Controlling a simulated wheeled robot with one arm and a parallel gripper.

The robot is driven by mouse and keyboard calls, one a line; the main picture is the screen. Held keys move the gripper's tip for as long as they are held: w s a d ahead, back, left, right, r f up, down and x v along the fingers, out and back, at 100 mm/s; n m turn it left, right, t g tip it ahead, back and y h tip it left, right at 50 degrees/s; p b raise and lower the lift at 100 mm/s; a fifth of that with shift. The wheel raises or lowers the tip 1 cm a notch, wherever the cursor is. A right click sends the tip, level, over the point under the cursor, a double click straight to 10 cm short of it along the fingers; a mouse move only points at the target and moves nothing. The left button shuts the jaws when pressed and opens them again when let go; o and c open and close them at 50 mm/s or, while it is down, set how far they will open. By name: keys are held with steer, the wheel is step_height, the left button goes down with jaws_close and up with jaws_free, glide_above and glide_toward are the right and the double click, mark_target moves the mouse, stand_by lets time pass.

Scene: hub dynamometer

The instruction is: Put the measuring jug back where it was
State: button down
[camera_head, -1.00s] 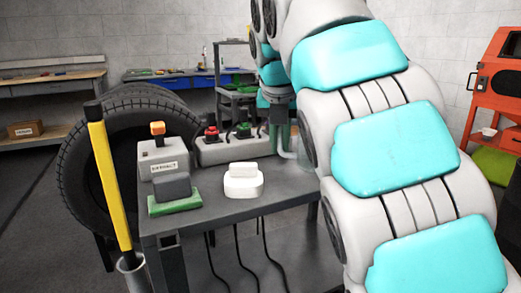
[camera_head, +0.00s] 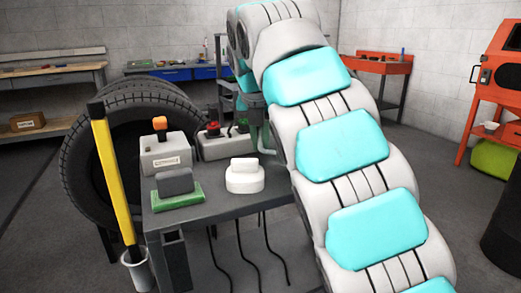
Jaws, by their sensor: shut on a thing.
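My gripper (camera_head: 256,112) hangs over the back right part of the grey table (camera_head: 230,207), partly hidden behind my own arm. It is shut on what looks like the measuring jug (camera_head: 266,147), a pale see-through thing of which only a curved edge shows. Most of the jug is hidden by my arm. I cannot tell whether the jug touches the table top.
A white two-tier block (camera_head: 245,178), a grey block on a green base (camera_head: 177,192), and boxes with an orange knob (camera_head: 165,152) and a red button (camera_head: 224,146) occupy the table. A yellow pole (camera_head: 115,190) and tyres (camera_head: 85,170) stand left.

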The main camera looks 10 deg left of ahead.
steer(key=shift+f, duration=0.85)
steer(key=c, duration=0.9)
jaws_free()
steer(key=shift+f, duration=0.1)
steer(key=shift+o, duration=0.2)
